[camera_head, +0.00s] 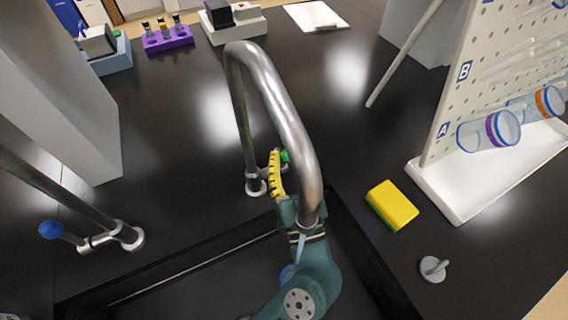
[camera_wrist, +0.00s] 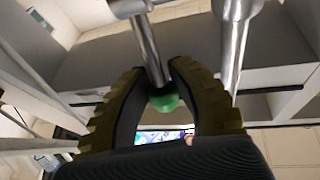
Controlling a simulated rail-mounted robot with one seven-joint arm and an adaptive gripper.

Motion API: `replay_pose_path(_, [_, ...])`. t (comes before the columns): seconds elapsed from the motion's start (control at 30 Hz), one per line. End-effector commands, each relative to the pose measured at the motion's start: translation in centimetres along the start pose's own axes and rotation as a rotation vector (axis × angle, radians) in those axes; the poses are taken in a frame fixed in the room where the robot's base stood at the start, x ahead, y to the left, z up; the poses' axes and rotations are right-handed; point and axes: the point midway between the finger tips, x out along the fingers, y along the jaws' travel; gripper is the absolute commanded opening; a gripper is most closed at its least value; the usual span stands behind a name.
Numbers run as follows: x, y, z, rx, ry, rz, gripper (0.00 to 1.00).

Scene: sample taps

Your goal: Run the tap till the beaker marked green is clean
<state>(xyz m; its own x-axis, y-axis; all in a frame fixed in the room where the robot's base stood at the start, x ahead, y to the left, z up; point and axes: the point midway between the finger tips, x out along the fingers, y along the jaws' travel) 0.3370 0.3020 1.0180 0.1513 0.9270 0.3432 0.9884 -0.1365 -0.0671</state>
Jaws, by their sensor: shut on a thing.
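The tall curved steel tap (camera_head: 262,66) rises behind the black sink (camera_head: 190,268). Its green knob (camera_head: 286,156) is at the end of a short lever near the tap base. My gripper (camera_head: 279,158), with yellow ribbed fingers, is shut on this knob. In the wrist view the green knob (camera_wrist: 163,100) sits between the fingers, on a metal rod. No beaker with a green mark can be made out. A bluish piece (camera_head: 287,274) shows in the sink, mostly hidden behind my arm; I cannot tell what it is.
A second tap with a blue knob (camera_head: 51,229) stands at left. A yellow sponge (camera_head: 392,204) and a grey plug (camera_head: 433,268) lie right of the sink. A pegboard (camera_head: 455,105) holds beakers with purple (camera_head: 489,131) and orange bands. The counter behind the tap is mostly clear.

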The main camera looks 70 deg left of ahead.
Motion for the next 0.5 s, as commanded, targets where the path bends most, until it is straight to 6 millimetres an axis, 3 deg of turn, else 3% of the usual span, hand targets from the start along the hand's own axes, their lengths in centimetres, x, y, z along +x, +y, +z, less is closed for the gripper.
replay_pose_path(0.37, [-0.07,0.03,-0.16,0.001,0.011,0.001,0.0])
replay_pose_path(0.4, [-0.07,0.03,-0.16,0.001,0.011,0.001,0.31])
replay_pose_path(0.5, [-0.07,0.03,-0.14,0.001,0.011,0.001,0.5])
